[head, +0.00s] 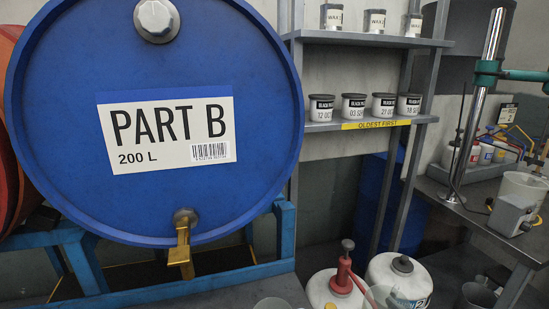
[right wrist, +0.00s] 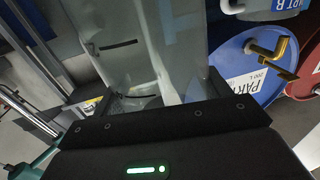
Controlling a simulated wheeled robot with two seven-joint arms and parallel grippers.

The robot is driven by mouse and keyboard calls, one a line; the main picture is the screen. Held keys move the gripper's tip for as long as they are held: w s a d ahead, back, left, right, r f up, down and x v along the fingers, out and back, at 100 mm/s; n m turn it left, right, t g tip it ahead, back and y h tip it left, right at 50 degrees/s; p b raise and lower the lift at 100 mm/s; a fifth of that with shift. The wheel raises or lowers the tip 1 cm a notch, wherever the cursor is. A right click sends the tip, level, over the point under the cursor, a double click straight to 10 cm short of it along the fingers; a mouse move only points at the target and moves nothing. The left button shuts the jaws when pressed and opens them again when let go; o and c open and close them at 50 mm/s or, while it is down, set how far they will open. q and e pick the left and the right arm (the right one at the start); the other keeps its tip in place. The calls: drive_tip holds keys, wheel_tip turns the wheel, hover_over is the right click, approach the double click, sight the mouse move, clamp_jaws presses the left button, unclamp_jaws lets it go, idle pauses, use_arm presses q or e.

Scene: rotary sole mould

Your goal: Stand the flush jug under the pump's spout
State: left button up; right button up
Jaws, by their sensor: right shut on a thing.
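In the right wrist view a clear, see-through jug (right wrist: 140,55) fills the upper middle. My right gripper (right wrist: 150,97) is shut on it, with a dark finger at each side. The jug's base and what lies beneath it cannot be made out. In the head view the red pump (head: 344,270) stands on a white container (head: 322,291) at the bottom, its spout slanting down to the right. A clear vessel (head: 386,298) shows by the spout, cut by the frame's edge; I cannot tell whether it is the held jug. My left gripper is in neither view.
A blue PART B drum (head: 150,190) with a brass tap (head: 182,245) lies on a blue stand (head: 85,265) at left. Another white container (head: 400,272) stands right of the pump. Shelves hold tins (head: 354,107). A bench (head: 480,225) with a green-clamped post (head: 487,75) is at right.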

sight(392, 299)
drive_tip(key=shift+s+r+y, duration=0.2)
drive_tip(key=shift+y, duration=0.1)
drive_tip(key=shift+d+f, duration=0.1)
drive_tip(key=d+m+h, duration=0.1)
drive_tip(key=w+d+r+m+t+h, duration=0.1)
drive_tip(key=h, duration=0.1)
drive_tip(key=w+d+m+h, duration=0.1)
drive_tip(key=h, duration=0.1)
drive_tip(key=shift+w+d+r+t, duration=0.2)
drive_tip(key=shift+d+r+t, duration=0.1)
drive_tip(key=shift+r, duration=0.1)
drive_tip(key=shift+w+a+r+m+h, duration=0.1)
drive_tip(key=shift+m+h, duration=0.6)
drive_tip(key=shift+h, duration=0.2)
drive_tip(key=shift+a+m+h, duration=0.3)
drive_tip(key=shift+a+h, duration=0.05)
drive_tip(key=shift+h, duration=0.15)
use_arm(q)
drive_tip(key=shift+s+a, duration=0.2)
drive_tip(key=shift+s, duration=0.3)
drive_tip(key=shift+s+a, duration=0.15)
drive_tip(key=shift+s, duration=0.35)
use_arm(e)
drive_tip(key=shift+w+a+r+h, duration=0.15)
drive_tip(key=shift+a+r, duration=0.1)
drive_tip(key=shift+a, duration=0.5)
drive_tip(key=shift+s+a+r+h, duration=0.15)
drive_tip(key=shift+a+r, duration=0.1)
drive_tip(key=shift+a, duration=0.45)
drive_tip(key=shift+w, duration=0.1)
